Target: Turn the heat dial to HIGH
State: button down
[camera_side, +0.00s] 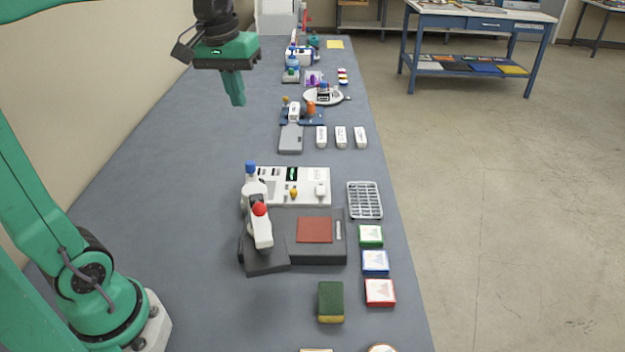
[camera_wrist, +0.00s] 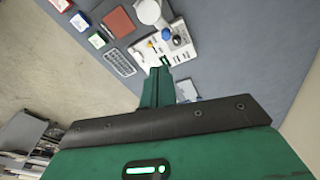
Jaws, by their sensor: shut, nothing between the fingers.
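A white control panel (camera_side: 312,181) stands on the blue-grey bench behind the dark press. The knob's setting is too small to read. The panel also shows in the wrist view (camera_wrist: 146,57), just beyond my fingertips. My gripper (camera_side: 238,103) is shut and empty, high above the bench, up and left of the panel in the side view. In the wrist view my gripper (camera_wrist: 160,70) overlaps the panel's near edge without visible contact.
A wire rack (camera_side: 365,200) and several coloured boxes line the right. A green-yellow block (camera_side: 331,302) lies in front. The bench's left side is clear.

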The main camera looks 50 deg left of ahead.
jog(key=w+a+f+n+g, duration=0.1)
jog(key=w+a+n, duration=0.1)
jog(key=w+a, duration=0.15)
jog(key=n+g, duration=0.1)
send_over(261, 179)
jog(key=s+d, duration=0.2)
jog(key=d, duration=0.1)
notch_tip(261, 179, down, 19)
jog(key=shift+w+a+r, duration=0.15)
jog(key=shift+r, duration=0.05)
jog(key=shift+f, duration=0.15)
jog(key=shift+f, duration=3.3)
jog(key=shift+a, duration=0.2)
jog(key=shift+s+a, duration=0.35)
jog(key=shift+s, duration=0.05)
jog(key=shift+s+a, duration=0.2)
jog(key=shift+a, duration=0.2)
